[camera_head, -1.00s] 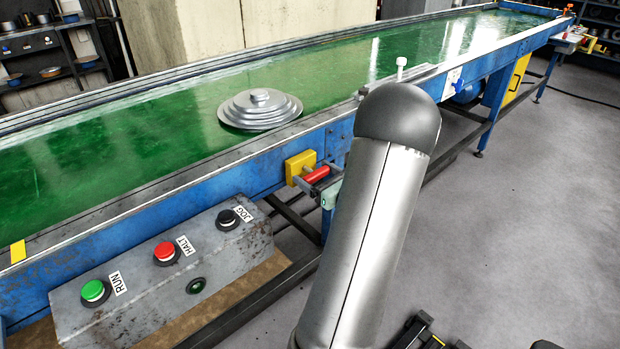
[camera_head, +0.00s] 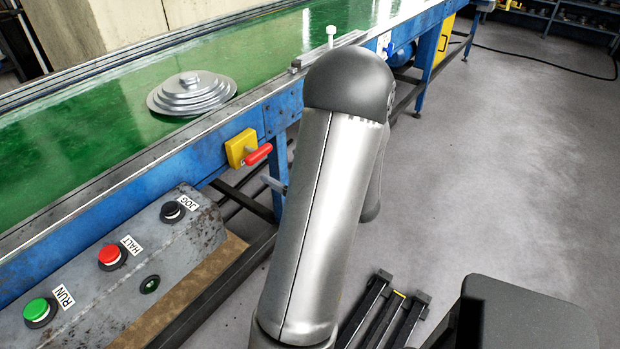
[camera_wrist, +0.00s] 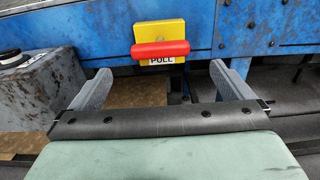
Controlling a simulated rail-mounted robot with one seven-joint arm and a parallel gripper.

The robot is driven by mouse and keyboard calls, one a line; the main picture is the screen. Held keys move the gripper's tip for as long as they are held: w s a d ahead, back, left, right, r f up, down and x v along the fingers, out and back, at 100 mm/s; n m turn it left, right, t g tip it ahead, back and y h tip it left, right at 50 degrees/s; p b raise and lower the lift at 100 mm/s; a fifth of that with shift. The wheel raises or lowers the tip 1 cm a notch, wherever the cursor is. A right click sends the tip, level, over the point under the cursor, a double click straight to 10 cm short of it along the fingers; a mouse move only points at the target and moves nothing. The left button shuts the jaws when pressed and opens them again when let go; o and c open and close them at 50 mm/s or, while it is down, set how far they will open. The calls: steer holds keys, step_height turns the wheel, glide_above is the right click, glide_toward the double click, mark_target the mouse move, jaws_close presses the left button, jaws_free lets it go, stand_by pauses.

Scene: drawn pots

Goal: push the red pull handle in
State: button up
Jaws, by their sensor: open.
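The red pull handle (camera_head: 258,154) is a short bar in front of a yellow plate (camera_head: 237,146) on the conveyor's blue side. In the wrist view the red handle (camera_wrist: 160,49) lies level across the yellow plate (camera_wrist: 160,30), with a PULL label just below it. How far it stands out from the plate is hard to tell. My gripper (camera_wrist: 160,68) is open and empty, its two grey fingers spread wider than the handle. The handle lies ahead of the fingertips, apart from them. In the head view my arm hides most of the gripper; one grey finger shows below the handle.
A grey control box (camera_head: 125,255) with RUN, HALT and JOG buttons stands left of the handle; its edge also shows in the wrist view (camera_wrist: 40,90). A stepped metal lid (camera_head: 190,95) sits on the green belt (camera_head: 60,155). Open floor (camera_head: 500,170) lies to the right.

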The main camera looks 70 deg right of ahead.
steer(key=v, duration=0.7)
steer(key=shift+s, duration=0.2)
